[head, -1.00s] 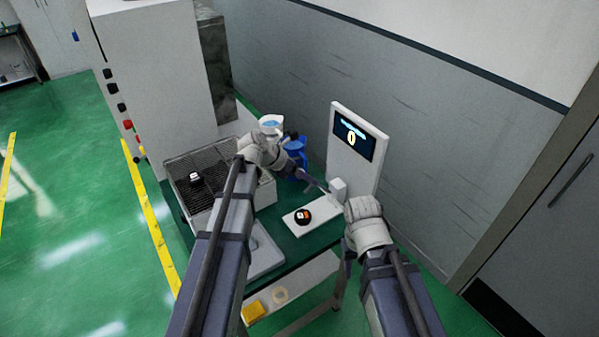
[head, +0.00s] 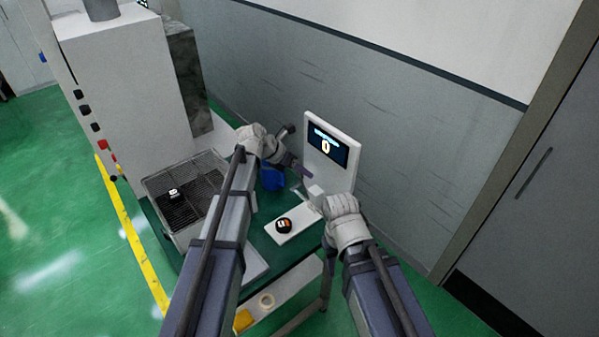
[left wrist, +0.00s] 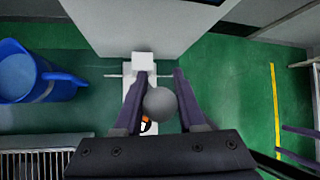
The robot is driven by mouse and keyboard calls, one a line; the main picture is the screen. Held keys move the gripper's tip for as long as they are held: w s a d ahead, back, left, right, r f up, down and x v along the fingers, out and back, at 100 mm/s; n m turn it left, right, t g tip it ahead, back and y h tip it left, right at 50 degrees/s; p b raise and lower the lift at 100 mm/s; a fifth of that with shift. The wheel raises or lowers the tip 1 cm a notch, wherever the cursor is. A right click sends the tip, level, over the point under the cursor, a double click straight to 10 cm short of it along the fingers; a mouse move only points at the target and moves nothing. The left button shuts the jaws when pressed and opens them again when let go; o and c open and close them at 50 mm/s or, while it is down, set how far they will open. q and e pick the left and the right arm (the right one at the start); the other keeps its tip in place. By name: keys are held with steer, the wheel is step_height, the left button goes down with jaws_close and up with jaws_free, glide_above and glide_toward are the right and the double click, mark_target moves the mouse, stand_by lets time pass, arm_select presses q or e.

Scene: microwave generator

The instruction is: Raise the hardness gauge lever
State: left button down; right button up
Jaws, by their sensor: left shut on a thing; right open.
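The hardness gauge (head: 345,170) is a white upright panel with a lit screen, standing on the table. A black round part with an orange mark (head: 284,225) lies on its white base (head: 300,232). My left gripper (head: 303,172) is in front of the panel. In the left wrist view, the grey ball knob of the lever (left wrist: 161,104) sits between its fingers (left wrist: 160,85), and the gripper is shut on it. A thin rod (left wrist: 115,75) runs sideways by the gauge's white block (left wrist: 142,60). My right gripper (head: 330,248) is open and empty at the table's right edge; its fingers are largely hidden.
A blue jug (head: 271,178) is behind my left arm. A large white machine (head: 130,90) stands at the back left. A grey wall is behind the gauge.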

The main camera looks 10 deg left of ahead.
arm_select(q)
steer(key=shift+d, duration=0.1)
steer(key=c, duration=0.5)
jaws_free()
steer(key=shift+w, duration=0.1)
steer(key=shift+r, duration=0.1)
steer(key=p+v, duration=0.6)
steer(key=v, duration=0.1)
steer(key=shift+a+r, duration=0.15)
steer(key=shift+a, duration=0.15)
